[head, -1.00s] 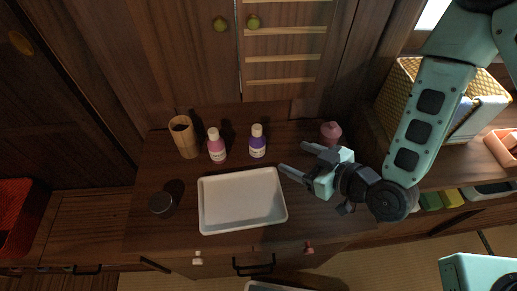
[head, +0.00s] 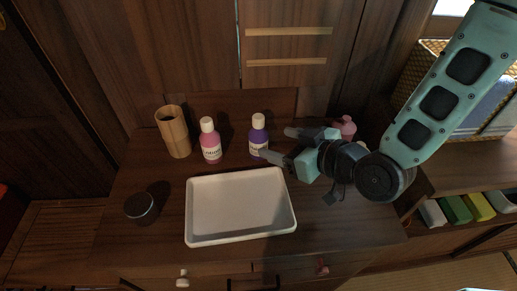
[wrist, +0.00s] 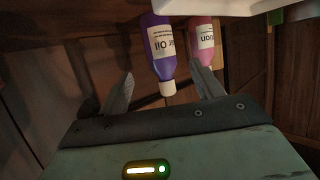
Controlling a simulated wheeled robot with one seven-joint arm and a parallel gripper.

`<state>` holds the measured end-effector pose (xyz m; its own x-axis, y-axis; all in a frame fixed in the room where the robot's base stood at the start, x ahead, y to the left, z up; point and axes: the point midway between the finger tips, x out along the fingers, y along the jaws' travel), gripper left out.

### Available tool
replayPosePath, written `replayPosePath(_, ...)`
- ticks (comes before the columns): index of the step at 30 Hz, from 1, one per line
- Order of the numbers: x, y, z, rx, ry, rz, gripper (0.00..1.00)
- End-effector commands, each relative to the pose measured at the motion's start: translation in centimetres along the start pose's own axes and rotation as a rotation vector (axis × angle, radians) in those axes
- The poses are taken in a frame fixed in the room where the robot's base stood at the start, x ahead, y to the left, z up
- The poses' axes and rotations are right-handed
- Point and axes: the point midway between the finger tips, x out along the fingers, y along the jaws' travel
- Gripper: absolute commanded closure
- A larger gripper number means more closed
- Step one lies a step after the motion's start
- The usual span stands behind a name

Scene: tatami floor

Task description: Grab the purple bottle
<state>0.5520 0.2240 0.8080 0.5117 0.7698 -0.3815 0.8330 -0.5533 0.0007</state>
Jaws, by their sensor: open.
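The purple bottle (head: 258,137) stands upright on the wooden cabinet top behind the white tray in the head view, with a white cap and a pale label. It also shows in the wrist view (wrist: 158,45), its label reading "Oil". My gripper (head: 274,144) is open and empty, just right of the bottle, its fingers pointing left toward it. One finger's tip overlaps the bottle's lower right side in the head view; I cannot tell if it touches. In the wrist view the bottle appears ahead, between the directions of the two fingers (wrist: 163,92).
A pink bottle (head: 210,143) stands left of the purple one. A wooden cup (head: 176,135) is further left, a dark round jar (head: 139,206) at front left. The white tray (head: 190,213) lies in front. A pink container (head: 346,127) stands behind my gripper. The cabinet wall is close behind.

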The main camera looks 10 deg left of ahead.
Motion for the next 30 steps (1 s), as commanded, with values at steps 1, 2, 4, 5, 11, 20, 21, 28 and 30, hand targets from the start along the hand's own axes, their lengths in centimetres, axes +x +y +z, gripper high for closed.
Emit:
replayPosePath(1,0.8,0.0,-0.1,0.002,0.0,-0.001,0.34)
replayPosePath(2,1.2,-0.1,-0.1,0.002,0.0,-0.002,0.34)
replayPosePath(4,1.7,-0.1,-0.1,0.001,-0.001,-0.002,0.34)
replayPosePath(5,1.9,-0.1,-0.1,0.0,-0.001,-0.002,0.34)
replayPosePath(11,3.6,-0.2,-0.2,0.002,0.0,-0.002,0.34)
replayPosePath(20,7.1,-0.2,-0.2,0.0,-0.001,-0.001,0.34)
replayPosePath(21,7.2,-0.2,-0.2,0.0,-0.001,-0.001,0.34)
replayPosePath(28,7.2,-0.2,-0.2,0.0,-0.001,-0.001,0.43)
replayPosePath(30,7.2,-0.2,-0.2,0.0,-0.001,-0.001,0.62)
